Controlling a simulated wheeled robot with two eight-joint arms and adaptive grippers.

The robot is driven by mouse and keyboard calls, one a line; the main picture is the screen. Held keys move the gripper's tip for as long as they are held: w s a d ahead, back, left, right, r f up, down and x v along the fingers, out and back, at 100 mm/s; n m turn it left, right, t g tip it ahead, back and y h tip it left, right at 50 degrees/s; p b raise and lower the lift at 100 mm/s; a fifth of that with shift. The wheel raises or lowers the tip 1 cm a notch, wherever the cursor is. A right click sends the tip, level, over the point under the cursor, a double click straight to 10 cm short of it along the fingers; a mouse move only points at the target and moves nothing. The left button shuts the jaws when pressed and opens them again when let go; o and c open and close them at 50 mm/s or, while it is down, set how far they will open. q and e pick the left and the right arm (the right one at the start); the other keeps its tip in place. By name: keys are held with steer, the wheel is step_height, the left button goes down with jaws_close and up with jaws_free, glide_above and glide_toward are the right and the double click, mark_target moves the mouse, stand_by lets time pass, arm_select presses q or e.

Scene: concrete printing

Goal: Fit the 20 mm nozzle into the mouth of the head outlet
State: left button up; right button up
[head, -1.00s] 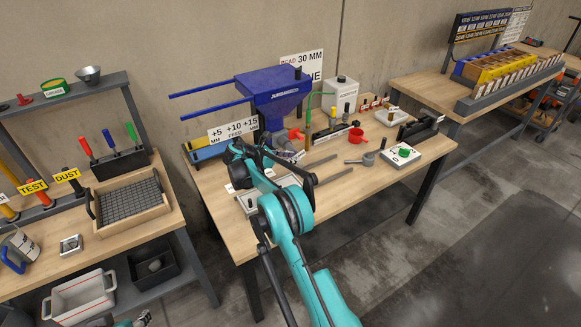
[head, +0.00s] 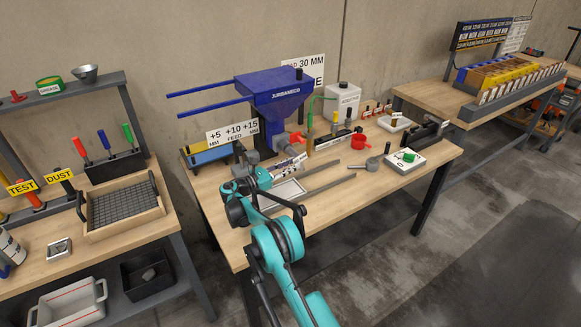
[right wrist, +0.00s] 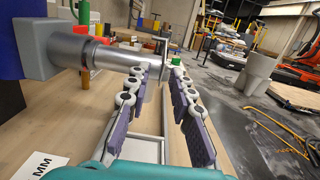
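The blue hopper (head: 274,100) stands at the back of the middle table. In the right wrist view a grey block with a silver stepped cylinder (right wrist: 82,50), apparently the head outlet, juts in from the left. Its narrower end reaches behind my left-hand finger. I cannot tell whether that end is a separate nozzle, and I cannot pick out the 20 mm nozzle. My right gripper (head: 290,164) is below the hopper, pointing right. In the right wrist view the gripper (right wrist: 167,90) has its fingers apart, with nothing clearly held. My left gripper is out of view.
A shallow tray (head: 284,194) lies beside my right gripper. The table's front right is mostly clear. A mesh-bottomed tray (head: 122,210) sits on the left table.

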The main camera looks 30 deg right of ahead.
jaws_close()
steer(key=shift+r, duration=0.1)
steer(key=r+y+p, duration=0.1)
steer(key=y+p, duration=0.1)
steer(key=p, duration=0.1)
steer(key=shift+d+r, duration=0.1)
steer(key=shift+r, duration=0.15)
steer(key=shift+c, duration=0.5)
jaws_free()
steer(key=shift+y+p, duration=0.4)
steer(key=o, duration=0.5)
steer(key=shift+f, duration=0.25)
steer(key=shift+o, duration=0.4)
steer(key=shift+f+b, duration=0.1)
steer(key=shift+b, duration=0.2)
